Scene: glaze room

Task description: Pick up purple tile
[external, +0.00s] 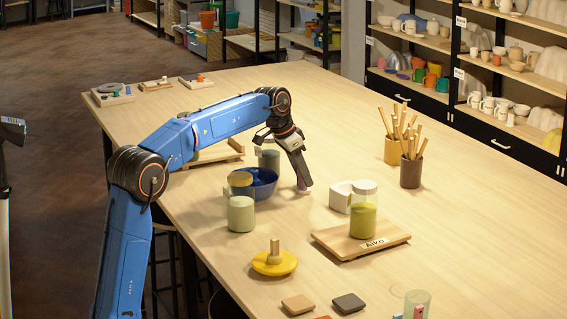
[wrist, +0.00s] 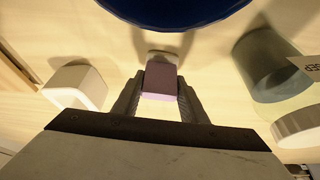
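The purple tile (wrist: 161,78) sits between the two fingers of my gripper (wrist: 161,88) in the wrist view, with a fingertip against each side. The gripper looks shut on it. In the external view, my gripper (external: 304,186) points down low over the table, right of the blue bowl, and a small pale purple bit of the tile (external: 304,189) shows at its tip. Whether the tile touches the table is hard to tell.
The blue bowl (external: 262,183) is close on the left. A pale green jar (external: 241,213) and yellow dish (external: 274,263) are nearer the camera.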

